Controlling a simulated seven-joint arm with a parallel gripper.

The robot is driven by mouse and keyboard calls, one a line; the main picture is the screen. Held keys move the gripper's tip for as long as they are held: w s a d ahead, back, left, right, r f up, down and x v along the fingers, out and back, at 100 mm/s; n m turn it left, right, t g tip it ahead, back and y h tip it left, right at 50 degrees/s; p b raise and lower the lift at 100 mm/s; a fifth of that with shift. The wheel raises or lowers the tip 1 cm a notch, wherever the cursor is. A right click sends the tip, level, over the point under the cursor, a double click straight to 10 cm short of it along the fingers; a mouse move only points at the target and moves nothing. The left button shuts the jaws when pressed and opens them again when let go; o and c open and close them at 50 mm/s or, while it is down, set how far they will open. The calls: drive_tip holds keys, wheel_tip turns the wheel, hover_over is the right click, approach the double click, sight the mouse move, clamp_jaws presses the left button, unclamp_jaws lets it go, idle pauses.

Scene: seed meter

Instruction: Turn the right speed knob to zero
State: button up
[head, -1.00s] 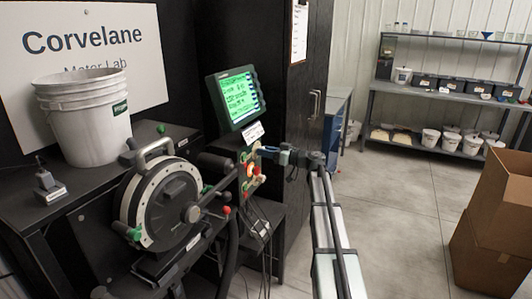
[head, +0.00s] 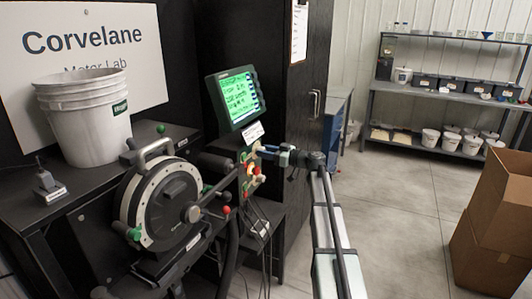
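A control panel (head: 246,178) with red, green and pale knobs stands edge-on below the green-lit monitor (head: 236,97). My gripper (head: 262,150) reaches in from the right at the panel's upper part, its tip at or very near a pale knob (head: 258,144). The view is too small and oblique to tell whether the fingers touch or close on a knob. Which knob is the right speed knob, and where it points, cannot be made out.
The round seed meter (head: 165,207) with its handle stands left of the panel. Cables (head: 268,225) hang below the panel. A black cabinet (head: 300,60) rises behind my arm. White buckets (head: 85,115) sit on the bench at left. Open floor lies to the right, before cardboard boxes (head: 497,215).

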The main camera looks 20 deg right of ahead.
drive_tip(key=o, duration=0.3)
drive_tip(key=shift+o, duration=0.2)
drive_tip(key=v, duration=1.3)
drive_tip(key=shift+s+d, duration=0.25)
drive_tip(key=shift+d, duration=0.05)
drive_tip(key=shift+r, duration=0.1)
